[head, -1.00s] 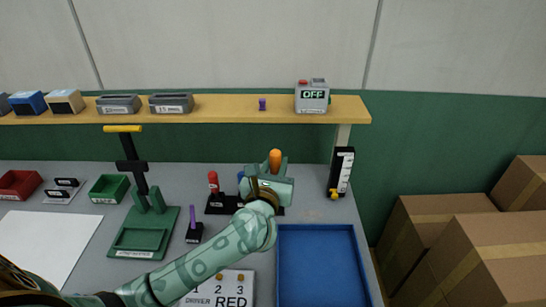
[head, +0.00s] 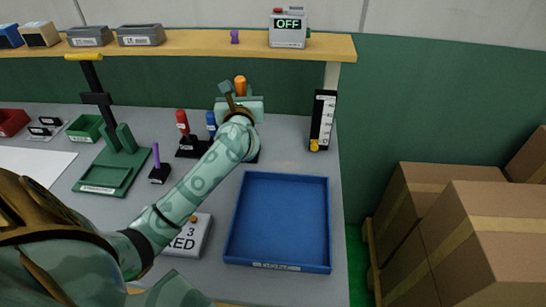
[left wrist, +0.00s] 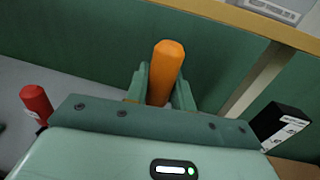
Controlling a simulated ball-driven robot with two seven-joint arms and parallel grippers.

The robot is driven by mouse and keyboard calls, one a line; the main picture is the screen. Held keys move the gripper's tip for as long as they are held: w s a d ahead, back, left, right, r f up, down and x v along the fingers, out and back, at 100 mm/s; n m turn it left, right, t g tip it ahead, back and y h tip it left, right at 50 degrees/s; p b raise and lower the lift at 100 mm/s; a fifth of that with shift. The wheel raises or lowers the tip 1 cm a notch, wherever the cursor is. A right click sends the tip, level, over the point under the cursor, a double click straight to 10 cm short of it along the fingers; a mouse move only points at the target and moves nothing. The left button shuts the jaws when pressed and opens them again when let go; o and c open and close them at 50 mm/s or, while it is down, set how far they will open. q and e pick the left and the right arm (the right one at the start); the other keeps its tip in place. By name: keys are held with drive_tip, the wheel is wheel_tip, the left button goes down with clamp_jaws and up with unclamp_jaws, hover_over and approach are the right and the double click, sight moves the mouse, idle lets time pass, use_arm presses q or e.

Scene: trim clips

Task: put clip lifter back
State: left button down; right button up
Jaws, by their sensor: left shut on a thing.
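My left gripper (head: 238,92) is shut on the orange handle (head: 240,83) of a tool, which I take to be the clip lifter. The handle stands upright between the two fingers in the left wrist view (left wrist: 166,72). The tool's lower part is hidden by my gripper and arm. Below and left is a black rack (head: 186,153) holding a red-handled tool (head: 182,122) and a blue-handled tool (head: 211,124). My arm covers the rack's right part, so I cannot tell whether the orange tool touches it. My right gripper is not in view.
A blue tray (head: 280,215) lies front right on the bench. A black gauge (head: 322,120) stands behind it. A purple tool (head: 155,158) and a green fixture (head: 112,165) stand to the left. The shelf (head: 200,44) runs behind; cartons (head: 440,210) stand off to the right.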

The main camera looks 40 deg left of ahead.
use_arm(q)
wheel_tip(320, 180, down, 4)
drive_tip(key=shift+s+r+b, duration=0.1)
drive_tip(key=shift+r+b, duration=0.1)
drive_tip(key=shift+b, duration=0.4)
drive_tip(key=shift+a+f+b, duration=0.2)
drive_tip(key=shift+f+b, duration=0.2)
drive_tip(key=shift+f, duration=0.7)
wheel_tip(320, 180, down, 4)
drive_tip(key=shift+f+b, duration=0.2)
drive_tip(key=shift+b, duration=0.7)
drive_tip(key=shift+a+f, duration=0.1)
drive_tip(key=shift+f, duration=0.15)
drive_tip(key=c, duration=1.2)
unclamp_jaws()
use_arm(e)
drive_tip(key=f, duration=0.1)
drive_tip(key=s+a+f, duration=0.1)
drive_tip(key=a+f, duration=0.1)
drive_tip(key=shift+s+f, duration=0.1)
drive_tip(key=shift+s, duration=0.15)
use_arm(q)
drive_tip(key=shift+f, duration=0.1)
